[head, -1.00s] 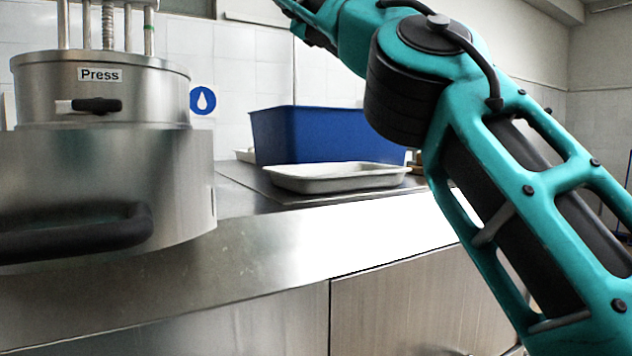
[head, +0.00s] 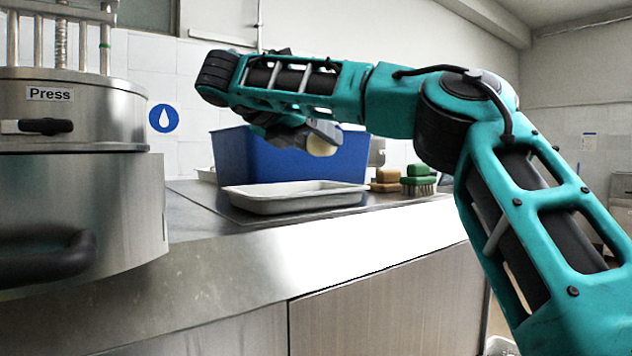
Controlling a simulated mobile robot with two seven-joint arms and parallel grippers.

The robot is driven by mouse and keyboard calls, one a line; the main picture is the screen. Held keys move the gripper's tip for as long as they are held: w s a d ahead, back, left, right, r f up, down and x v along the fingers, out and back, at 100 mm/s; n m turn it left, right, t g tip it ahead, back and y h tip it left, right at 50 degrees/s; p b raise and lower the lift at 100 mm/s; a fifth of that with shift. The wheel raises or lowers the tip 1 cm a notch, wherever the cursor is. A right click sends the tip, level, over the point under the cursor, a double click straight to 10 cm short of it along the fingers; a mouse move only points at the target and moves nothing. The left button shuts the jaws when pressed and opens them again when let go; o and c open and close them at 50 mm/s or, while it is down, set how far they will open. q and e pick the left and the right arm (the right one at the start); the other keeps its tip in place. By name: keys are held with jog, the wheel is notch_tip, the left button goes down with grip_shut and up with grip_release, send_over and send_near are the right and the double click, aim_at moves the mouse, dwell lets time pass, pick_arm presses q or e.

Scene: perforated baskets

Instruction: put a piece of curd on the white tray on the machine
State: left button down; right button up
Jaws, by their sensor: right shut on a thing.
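The white tray (head: 262,206) lies on the dark steel top of the machine, in front of the blue bin, and looks empty from this low angle. My right gripper (head: 318,140) hangs above the tray's far right part, in front of the blue bin. It is shut on a pale, cream piece of curd (head: 322,146), held in the air and apart from the tray. The gripper's fingers are partly hidden by my right arm. My left gripper is not in view.
The blue bin (head: 228,158) stands right behind the tray. Brushes with brown and green tops (head: 418,178) stand to its right. A steel press (head: 75,112) with a black handle (head: 50,262) stands at the left. The sloped steel front edge (head: 240,262) is clear.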

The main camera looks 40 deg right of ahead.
notch_tip(320, 180, down, 7)
jog(key=shift+f, duration=0.2)
dwell(0.4)
jog(key=o, duration=1.2)
jog(key=shift+f, duration=0.15)
jog(key=shift+c, duration=0.2)
jog(key=shift+a+r, duration=0.1)
jog(key=shift+r, duration=0.15)
jog(key=v, duration=1.1)
jog(key=shift+a+r, duration=0.15)
jog(key=shift+a, duration=0.2)
